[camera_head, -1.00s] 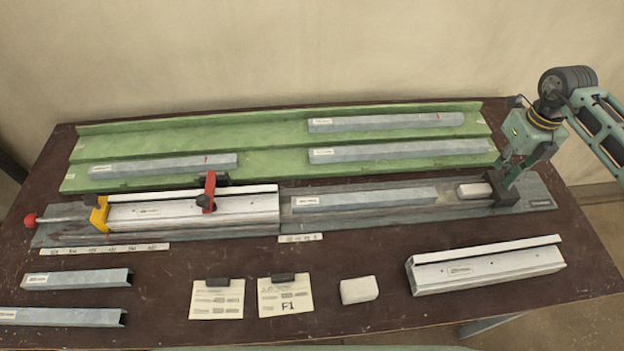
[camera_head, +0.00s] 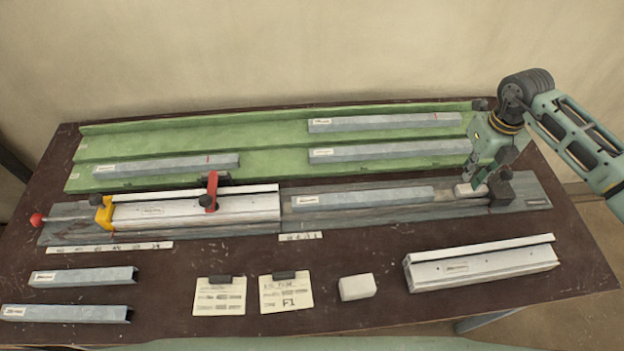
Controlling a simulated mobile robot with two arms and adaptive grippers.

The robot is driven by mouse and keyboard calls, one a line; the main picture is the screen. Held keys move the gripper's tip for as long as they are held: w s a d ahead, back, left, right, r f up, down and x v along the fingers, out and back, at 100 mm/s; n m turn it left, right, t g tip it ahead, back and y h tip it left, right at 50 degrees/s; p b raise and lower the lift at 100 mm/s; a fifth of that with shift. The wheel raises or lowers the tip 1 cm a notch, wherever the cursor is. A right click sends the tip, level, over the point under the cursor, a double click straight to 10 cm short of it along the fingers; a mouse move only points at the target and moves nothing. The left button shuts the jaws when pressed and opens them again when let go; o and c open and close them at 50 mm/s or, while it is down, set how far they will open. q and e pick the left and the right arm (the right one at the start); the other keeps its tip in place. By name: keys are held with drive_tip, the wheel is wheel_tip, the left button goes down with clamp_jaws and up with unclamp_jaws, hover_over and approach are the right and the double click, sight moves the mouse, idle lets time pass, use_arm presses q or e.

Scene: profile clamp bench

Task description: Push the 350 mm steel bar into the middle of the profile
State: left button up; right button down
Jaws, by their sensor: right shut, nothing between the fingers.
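The aluminium profile (camera_head: 240,208) lies in the left part of the long grey fixture (camera_head: 262,226), under a red clamp (camera_head: 211,190). A grey steel bar (camera_head: 365,196) lies in the fixture channel to its right, with its left end close to the profile's right end. A small pale block (camera_head: 464,192) sits in the channel further right, apart from the bar. My right gripper (camera_head: 477,187) is shut and empty, pointing down at the pale block's right end; I cannot tell if it touches. My left gripper is not in view.
A black end stop (camera_head: 502,191) is at the channel's right. A green rack (camera_head: 270,146) with several grey bars stands behind. In front lie a spare profile (camera_head: 480,268), a white block (camera_head: 357,287), two cards (camera_head: 220,296) and two grey channels (camera_head: 84,277). The front middle is partly clear.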

drive_tip(key=shift+s+a+r+p, duration=0.15)
drive_tip(key=shift+a+p, duration=0.25)
drive_tip(key=shift+a, duration=0.9)
drive_tip(key=shift+s+a+f+p, duration=0.1)
drive_tip(key=shift+a+p, duration=0.25)
drive_tip(key=shift+a, duration=0.95)
drive_tip(key=shift+s+a, duration=0.2)
drive_tip(key=shift+a, duration=2.6)
drive_tip(key=shift+s+a, duration=0.15)
drive_tip(key=shift+a, duration=1.45)
drive_tip(key=shift+s+a, duration=0.1)
drive_tip(key=shift+a, duration=1.45)
drive_tip(key=shift+s+a, duration=0.15)
drive_tip(key=shift+a, duration=2.05)
drive_tip(key=shift+s+a, duration=0.15)
drive_tip(key=shift+a, duration=2)
drive_tip(key=shift+s+a+b, duration=0.15)
drive_tip(key=shift+a+b, duration=0.35)
drive_tip(key=shift+a, duration=1.4)
drive_tip(key=shift+s+a+b, duration=0.2)
drive_tip(key=shift+a+b, duration=0.25)
drive_tip(key=shift+a, duration=1.45)
drive_tip(key=shift+s+a+b, duration=0.15)
drive_tip(key=shift+a+b, duration=0.35)
drive_tip(key=shift+a, duration=1.4)
drive_tip(key=shift+w+d, duration=0.1)
drive_tip(key=shift+d, duration=0.65)
drive_tip(key=shift+r, duration=0.1)
wheel_tip(320, 180, up, 7)
drive_tip(key=p, duration=0.3)
